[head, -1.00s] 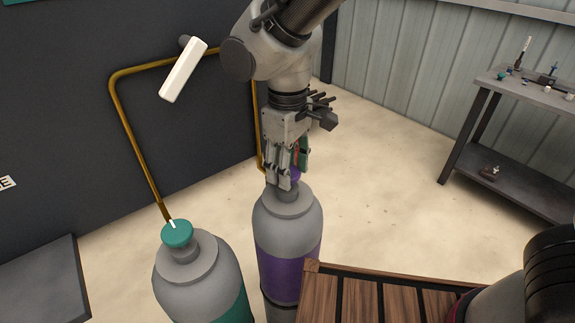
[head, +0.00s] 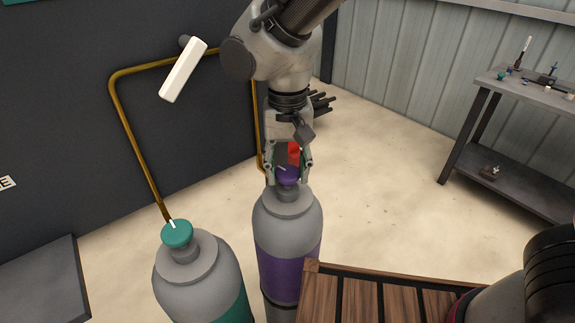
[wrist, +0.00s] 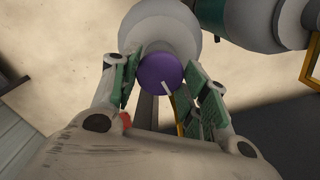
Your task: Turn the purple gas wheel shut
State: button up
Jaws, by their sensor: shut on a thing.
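The purple gas wheel (head: 288,175) sits on top of the grey cylinder with a purple band (head: 286,258). My gripper (head: 289,172) is over it from above, with one finger on each side of the wheel. In the wrist view the purple wheel (wrist: 161,72) lies between the green finger pads of my gripper (wrist: 166,80), which is shut on it. A white mark on the wheel points to the lower right in the wrist view. The wheel's underside is hidden.
A second cylinder with a teal wheel (head: 177,233) stands at the left, near a brass pipe (head: 135,140). A white lever (head: 183,70) is on the dark wall. A slatted wooden surface (head: 370,300) is in front at the right. A metal bench (head: 530,90) stands far right.

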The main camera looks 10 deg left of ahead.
aim_at(288, 172)
jog(key=shift+m, duration=1)
jog(key=o, duration=1)
notch_tip(288, 172, up, 12)
